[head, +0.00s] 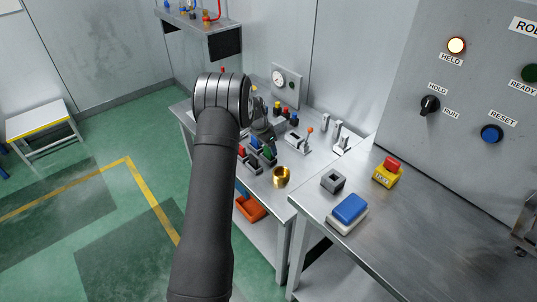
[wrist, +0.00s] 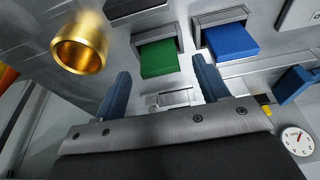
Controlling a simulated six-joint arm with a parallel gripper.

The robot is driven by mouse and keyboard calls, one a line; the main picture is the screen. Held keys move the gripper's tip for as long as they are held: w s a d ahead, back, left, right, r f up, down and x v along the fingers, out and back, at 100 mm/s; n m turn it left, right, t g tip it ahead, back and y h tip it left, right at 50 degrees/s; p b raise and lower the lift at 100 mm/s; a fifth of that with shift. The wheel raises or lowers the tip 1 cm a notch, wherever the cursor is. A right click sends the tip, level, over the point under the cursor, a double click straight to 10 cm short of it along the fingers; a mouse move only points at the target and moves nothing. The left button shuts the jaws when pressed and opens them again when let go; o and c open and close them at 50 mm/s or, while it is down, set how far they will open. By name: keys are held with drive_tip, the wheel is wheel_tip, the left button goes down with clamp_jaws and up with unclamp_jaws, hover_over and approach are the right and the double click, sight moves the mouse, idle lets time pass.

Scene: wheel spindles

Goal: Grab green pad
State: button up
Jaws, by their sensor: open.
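The green pad (wrist: 160,58) sits in a grey metal holder in the wrist view, between and beyond my two blue fingertips. In the head view, the green pad (head: 254,143) shows small on the far bench, close to my gripper (head: 268,143). My gripper (wrist: 162,68) is open, with nothing between its fingers. I cannot tell the exact gap between the fingers and the pad, but no contact shows.
A blue pad (wrist: 231,40) in a like holder is right of the green one. A brass ring (wrist: 80,45) is at the left. A dial gauge (head: 280,79) stands behind.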

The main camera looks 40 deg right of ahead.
drive_tip(key=shift+x, duration=1.05)
drive_tip(key=c, duration=1.1)
drive_tip(key=shift+r, duration=0.1)
